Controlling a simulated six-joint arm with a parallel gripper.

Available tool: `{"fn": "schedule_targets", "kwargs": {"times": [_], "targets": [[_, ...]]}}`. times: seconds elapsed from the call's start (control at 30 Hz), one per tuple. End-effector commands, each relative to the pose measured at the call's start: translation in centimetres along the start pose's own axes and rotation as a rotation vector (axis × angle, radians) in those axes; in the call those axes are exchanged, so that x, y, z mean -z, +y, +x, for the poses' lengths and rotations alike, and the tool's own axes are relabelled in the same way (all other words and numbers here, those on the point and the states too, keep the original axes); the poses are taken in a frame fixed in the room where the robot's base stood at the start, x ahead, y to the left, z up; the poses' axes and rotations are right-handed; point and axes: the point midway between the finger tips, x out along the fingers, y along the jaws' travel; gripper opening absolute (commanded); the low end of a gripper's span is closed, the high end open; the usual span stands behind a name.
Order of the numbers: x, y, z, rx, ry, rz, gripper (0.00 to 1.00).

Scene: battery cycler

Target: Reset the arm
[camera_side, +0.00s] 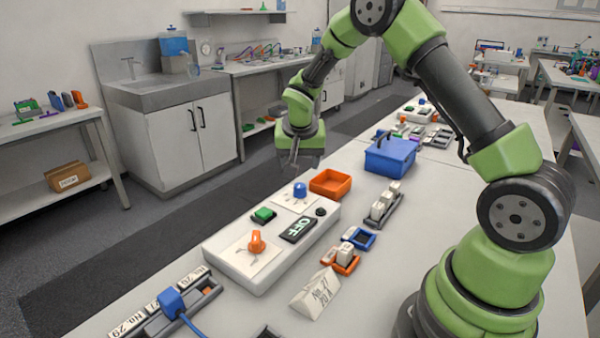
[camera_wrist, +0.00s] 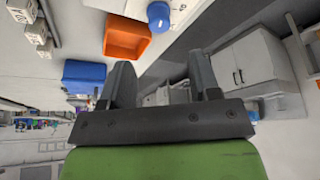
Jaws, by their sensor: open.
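My gripper (camera_side: 297,163) hangs above the far end of the white cycler panel (camera_side: 225,250), close to the bench's edge, with nothing in it. In the wrist view my gripper (camera_wrist: 163,80) shows two dark fingers spread well apart, with only background between them. The panel carries an orange knob (camera_side: 256,242), a green button (camera_side: 263,215), a blue knob (camera_side: 300,190) and a dark display (camera_side: 298,229) reading OFF. The blue knob also shows at the top of the wrist view (camera_wrist: 158,15). My gripper touches none of these.
An orange bin (camera_side: 330,183) and a blue box (camera_side: 390,156) stand beyond the panel. A grey rack (camera_side: 384,210), small orange (camera_side: 341,260) and blue (camera_side: 358,238) trays, and a tent sign (camera_side: 316,293) sit right of it. A battery tray (camera_side: 165,310) with a blue plug (camera_side: 171,300) lies in front.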

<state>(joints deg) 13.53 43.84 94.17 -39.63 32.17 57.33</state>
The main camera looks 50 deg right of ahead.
Motion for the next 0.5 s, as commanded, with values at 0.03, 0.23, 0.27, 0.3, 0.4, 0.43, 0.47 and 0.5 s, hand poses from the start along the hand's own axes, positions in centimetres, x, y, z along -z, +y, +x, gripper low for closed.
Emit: {"fn": "schedule_targets", "kwargs": {"times": [0.03,0.23,0.27,0.3,0.4,0.43,0.47,0.5], "targets": [[0.0,-0.01,-0.58,0.001,0.001,0.0,0.57],[-0.05,0.03,-1.33,0.0,-0.002,0.001,0.57],[-0.05,0.03,-1.33,-0.001,-0.002,0.001,0.57],[-0.05,0.03,-1.33,-0.001,-0.002,0.001,0.57],[-0.05,0.03,-1.31,-0.001,-0.002,0.001,0.57],[-0.05,0.03,-1.31,-0.001,-0.002,0.001,0.57],[-0.04,0.03,-1.35,0.0,-0.001,0.0,0.57],[-0.03,0.01,-1.56,0.002,-0.001,-0.001,0.57]]}}
